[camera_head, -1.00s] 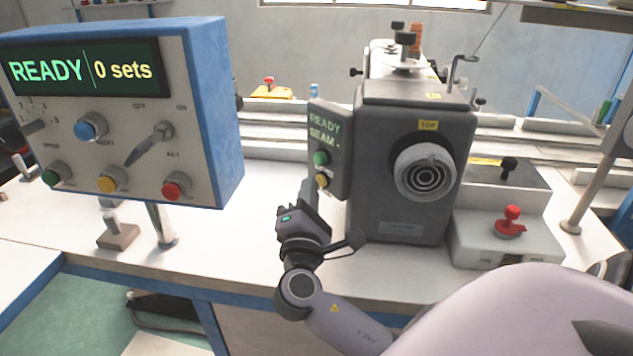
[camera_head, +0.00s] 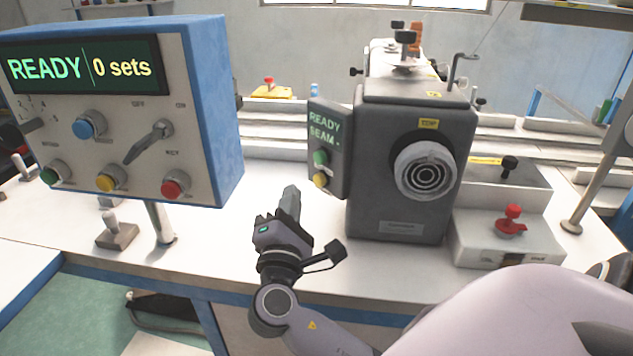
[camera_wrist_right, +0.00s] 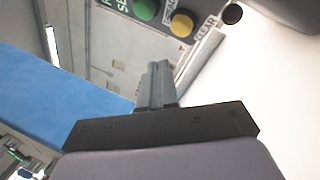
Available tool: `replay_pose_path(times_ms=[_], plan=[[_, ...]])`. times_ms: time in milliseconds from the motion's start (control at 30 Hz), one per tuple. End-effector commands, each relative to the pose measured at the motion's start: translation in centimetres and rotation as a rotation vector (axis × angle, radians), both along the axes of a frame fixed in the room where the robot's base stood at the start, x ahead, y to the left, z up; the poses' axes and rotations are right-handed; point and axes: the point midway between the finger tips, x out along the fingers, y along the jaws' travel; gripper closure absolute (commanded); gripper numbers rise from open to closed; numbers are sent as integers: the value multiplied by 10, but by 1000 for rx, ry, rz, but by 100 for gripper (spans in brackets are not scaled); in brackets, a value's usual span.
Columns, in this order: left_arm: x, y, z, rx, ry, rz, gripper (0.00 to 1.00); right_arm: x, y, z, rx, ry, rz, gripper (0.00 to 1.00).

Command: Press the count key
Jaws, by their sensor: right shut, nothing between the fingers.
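The small grey side panel (camera_head: 328,135) on the sewing machine reads "READY" and "SEAM". It carries a green button (camera_head: 320,158) and, below it, a yellow button (camera_head: 320,180). I cannot read a count label on either. The wrist view shows the green button (camera_wrist_right: 145,8) and the yellow button (camera_wrist_right: 182,23), with a "CLEAR" label beside the yellow one. My right gripper (camera_head: 291,190) is shut and empty, its fingertips left of and slightly below the yellow button, apart from it. In the wrist view the shut fingertips (camera_wrist_right: 159,66) point toward the panel. My left gripper is not in view.
A blue control box (camera_head: 217,110) at left shows "READY" and "0 sets" and carries several knobs and buttons. The sewing machine body (camera_head: 375,190) stands right of the gripper. A base with a red knob (camera_head: 512,225) lies farther right. The white tabletop (camera_head: 215,255) is clear around the gripper.

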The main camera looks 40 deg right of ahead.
Motion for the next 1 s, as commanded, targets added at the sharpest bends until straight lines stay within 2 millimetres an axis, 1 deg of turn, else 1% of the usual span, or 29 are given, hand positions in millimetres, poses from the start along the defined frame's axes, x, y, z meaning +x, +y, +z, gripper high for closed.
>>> replay_pose_path(times_ms=[33, 200, 300, 1000], plan=[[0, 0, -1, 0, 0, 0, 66, 0, 6, -1, 3, -1, 2, 100], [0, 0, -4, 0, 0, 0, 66, 0, 21, -1, 3, 0, 0, 100], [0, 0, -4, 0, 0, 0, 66, 0, 26, 0, 1, 0, 0, 100], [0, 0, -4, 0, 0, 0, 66, 0, 27, 0, 0, 0, 0, 100]])
